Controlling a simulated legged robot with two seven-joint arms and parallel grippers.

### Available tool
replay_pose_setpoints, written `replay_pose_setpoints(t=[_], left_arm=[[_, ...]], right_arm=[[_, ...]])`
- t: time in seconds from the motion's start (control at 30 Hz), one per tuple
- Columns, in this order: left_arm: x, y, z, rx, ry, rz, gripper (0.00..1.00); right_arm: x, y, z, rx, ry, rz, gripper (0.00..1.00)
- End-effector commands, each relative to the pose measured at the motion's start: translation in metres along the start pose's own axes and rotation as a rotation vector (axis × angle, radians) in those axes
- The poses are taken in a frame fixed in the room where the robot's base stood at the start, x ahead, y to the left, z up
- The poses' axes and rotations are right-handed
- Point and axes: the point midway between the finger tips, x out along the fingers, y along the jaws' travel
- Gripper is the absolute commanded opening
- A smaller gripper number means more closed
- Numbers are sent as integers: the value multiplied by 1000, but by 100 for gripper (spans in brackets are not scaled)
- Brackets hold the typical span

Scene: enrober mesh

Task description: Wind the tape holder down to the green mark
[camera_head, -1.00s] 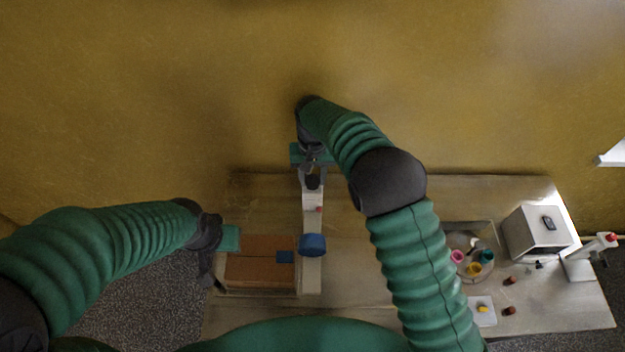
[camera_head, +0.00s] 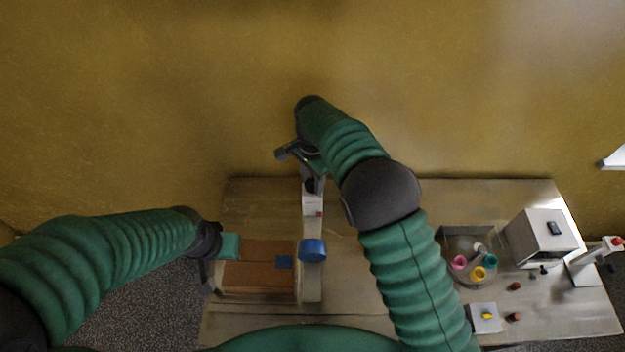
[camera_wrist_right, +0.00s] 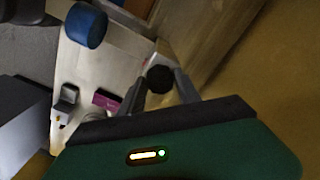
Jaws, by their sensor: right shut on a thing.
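A pale narrow machine (camera_head: 312,290) stands on the bench, with a blue round part (camera_head: 312,250) on it that may be the tape holder. The blue part also shows in the right wrist view (camera_wrist_right: 84,26). My right gripper (camera_wrist_right: 160,84) is shut on a black round knob (camera_wrist_right: 158,79) at the machine's far end; the knob also shows in the head view (camera_head: 310,186). A small red mark (camera_head: 319,212) shows on the machine near the knob. I cannot make out a green mark. My left gripper (camera_head: 229,246) is beside the brown box; its fingertips are hidden.
The brown box (camera_head: 262,249) with a blue patch stands left of the machine. A tray (camera_head: 447,243) of coloured rings, a pale boxy device (camera_head: 535,236) and a white stand with a red top (camera_head: 588,268) are at the right. Bench (camera_head: 375,320) shows bare between.

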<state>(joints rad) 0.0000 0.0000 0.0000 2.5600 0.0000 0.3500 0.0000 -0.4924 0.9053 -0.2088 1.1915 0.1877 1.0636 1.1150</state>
Motion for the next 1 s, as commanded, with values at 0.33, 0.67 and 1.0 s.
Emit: replay_pose_setpoints(t=[0.33,0.67,1.0], left_arm=[[0,0,0,0,0,0,29],[0,0,0,0,0,0,29],[0,0,0,0,0,0,29]], right_arm=[[-4,-3,-2,168,5,-12,0],[-4,-3,-2,207,6,-13,0],[-4,-3,-2,206,6,-13,48]])
